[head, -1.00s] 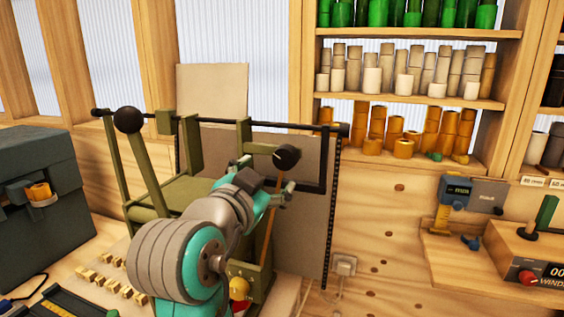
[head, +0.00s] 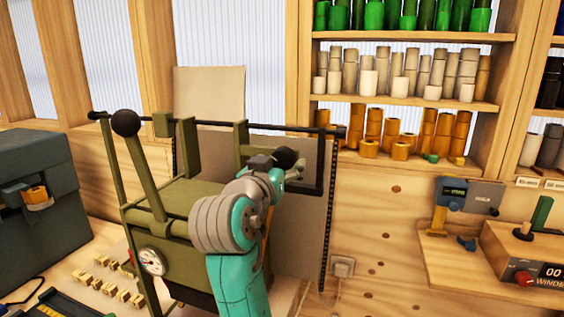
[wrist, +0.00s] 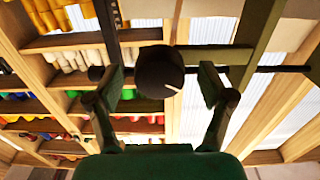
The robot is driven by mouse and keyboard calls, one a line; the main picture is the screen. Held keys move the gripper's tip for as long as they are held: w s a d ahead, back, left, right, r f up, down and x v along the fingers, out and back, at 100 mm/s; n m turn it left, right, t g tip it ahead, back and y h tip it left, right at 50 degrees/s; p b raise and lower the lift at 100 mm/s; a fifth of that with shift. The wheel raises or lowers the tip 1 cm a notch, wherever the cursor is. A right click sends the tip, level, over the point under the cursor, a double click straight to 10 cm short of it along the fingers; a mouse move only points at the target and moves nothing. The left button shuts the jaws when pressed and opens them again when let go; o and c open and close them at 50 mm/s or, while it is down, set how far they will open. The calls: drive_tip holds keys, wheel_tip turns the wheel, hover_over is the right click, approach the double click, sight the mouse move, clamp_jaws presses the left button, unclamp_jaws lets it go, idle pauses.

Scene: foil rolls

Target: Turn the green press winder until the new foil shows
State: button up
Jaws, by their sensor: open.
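The olive-green press (head: 178,198) stands on the bench, with a long lever ending in a black ball (head: 125,122) at its left. A smaller black knob (head: 284,158) sits at its right side, with my arm in front and below. I take this knob for the winder's; the picture does not label it. In the wrist view the black knob (wrist: 159,74), with a pale mark, shows between the fingers of my gripper (wrist: 165,82). The fingers are open, with a gap on each side. In the head view my gripper (head: 290,181) is partly hidden. I cannot make out any foil.
A dark bar (head: 215,122) runs across the press top. Shelves of green, cream and gold rolls (head: 440,135) stand at the right. A grey-green case (head: 38,195) is at the left, with small gold blocks (head: 110,285) beside it. A round gauge (head: 151,262) is on the press front.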

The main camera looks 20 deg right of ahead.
drive_tip(key=shift+x, duration=0.95)
drive_tip(key=c, duration=1.2)
drive_tip(key=shift+m, duration=0.4)
